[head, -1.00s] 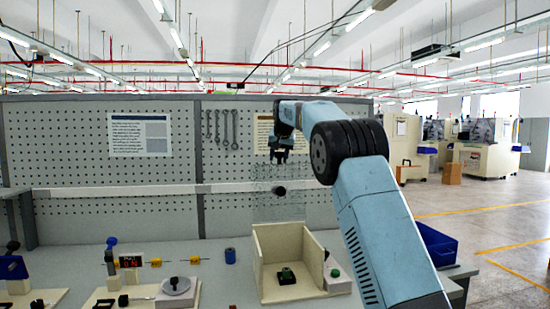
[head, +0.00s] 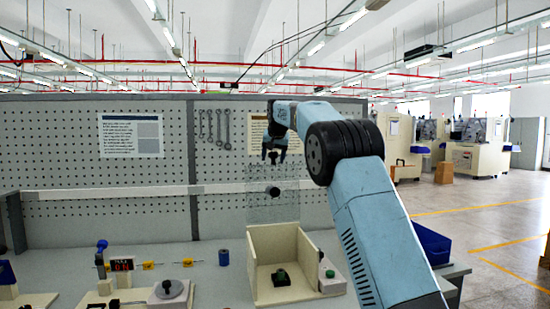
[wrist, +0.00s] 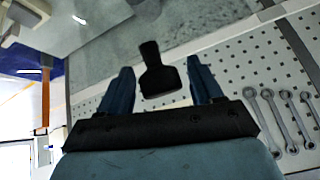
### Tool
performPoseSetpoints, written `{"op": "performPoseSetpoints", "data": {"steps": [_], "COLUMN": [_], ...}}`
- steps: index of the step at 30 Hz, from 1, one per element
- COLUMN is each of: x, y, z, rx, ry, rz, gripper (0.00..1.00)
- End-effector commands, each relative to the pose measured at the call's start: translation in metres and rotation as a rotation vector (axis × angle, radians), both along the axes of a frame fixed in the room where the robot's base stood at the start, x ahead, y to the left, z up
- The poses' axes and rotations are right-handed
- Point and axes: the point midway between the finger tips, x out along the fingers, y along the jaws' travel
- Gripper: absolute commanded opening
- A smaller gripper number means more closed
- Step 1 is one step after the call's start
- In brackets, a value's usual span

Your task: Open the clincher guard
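The clincher guard appears to be the see-through panel (head: 262,212) standing above a beige open box (head: 251,275) in the head view. A black knob (head: 273,191) is on it. My gripper (head: 273,155) is above the knob in the head view, pointing down and apart from it. In the wrist view my gripper (wrist: 158,74) is open, with its two blue fingers spread. A black handle with a wide end (wrist: 156,75) shows between the fingers in that view, with nothing gripped. How the guard is hinged cannot be told.
A small black block with a green top (head: 281,277) sits inside the box. A blue cylinder (head: 224,257) stands to its left, and a round-topped fixture (head: 169,290) further left. A pegboard (head: 110,210) with wrenches (head: 218,125) rises behind. A blue bin (head: 434,246) is at right.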

Motion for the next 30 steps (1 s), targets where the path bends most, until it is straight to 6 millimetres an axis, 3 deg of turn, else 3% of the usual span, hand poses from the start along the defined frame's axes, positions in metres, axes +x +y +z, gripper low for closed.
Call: {"op": "performPoseSetpoints", "data": {"steps": [11, 30], "x": [-0.006, -0.07], "y": [0.001, -0.007], "z": [0.009, 0.098], "rx": [0.002, 0.001], "ry": [-0.001, 0.0], "rz": [0.003, 0.002], "gripper": [0.65, 0.65]}}
